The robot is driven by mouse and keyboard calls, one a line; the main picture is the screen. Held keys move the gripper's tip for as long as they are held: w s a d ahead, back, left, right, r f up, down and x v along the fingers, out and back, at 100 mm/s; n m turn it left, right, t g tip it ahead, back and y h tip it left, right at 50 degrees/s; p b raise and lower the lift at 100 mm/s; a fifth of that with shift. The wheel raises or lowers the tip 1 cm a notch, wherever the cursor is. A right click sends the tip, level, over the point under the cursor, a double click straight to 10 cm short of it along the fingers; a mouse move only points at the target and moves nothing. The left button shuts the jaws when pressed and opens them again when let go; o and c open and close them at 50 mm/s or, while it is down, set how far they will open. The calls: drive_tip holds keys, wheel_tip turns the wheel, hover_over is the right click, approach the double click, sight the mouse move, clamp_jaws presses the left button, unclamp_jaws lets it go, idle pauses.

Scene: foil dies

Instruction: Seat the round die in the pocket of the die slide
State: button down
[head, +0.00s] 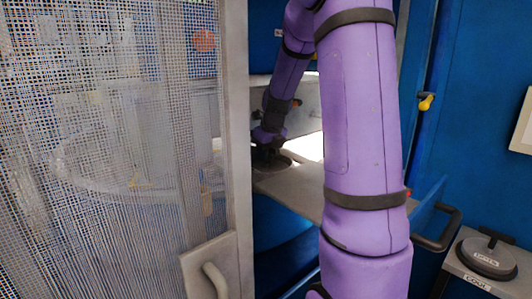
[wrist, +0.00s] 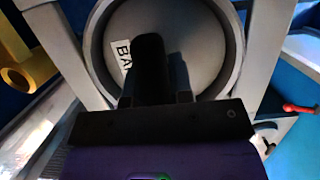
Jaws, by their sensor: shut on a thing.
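The round die (wrist: 207,62) is a grey disc with a black upright handle and a white label reading "BA", partly covered by the handle. In the wrist view it lies within a round grey rim (wrist: 235,75), which looks like the pocket of the die slide; I cannot tell how deep it sits. My gripper (wrist: 157,98) is shut on the die's handle. In the head view my gripper (head: 267,139) is small and far off, above the dark die (head: 272,161). The pale slide plate (head: 300,192) extends toward the right, partly hidden by my arm.
A mesh guard panel (head: 110,130) with a grey handle (head: 215,283) fills the left of the head view. Another round die (head: 487,257) stands on a labelled shelf (head: 480,283) at right. A black bar handle (head: 447,232) is near it. A red lever (wrist: 300,109) shows in the wrist view.

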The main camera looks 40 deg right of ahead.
drive_tip(key=c, duration=1)
unclamp_jaws()
drive_tip(key=shift+r, duration=0.35)
drive_tip(key=v, duration=1.2)
drive_tip(key=shift+s+r, duration=0.1)
drive_tip(key=shift+r, duration=0.15)
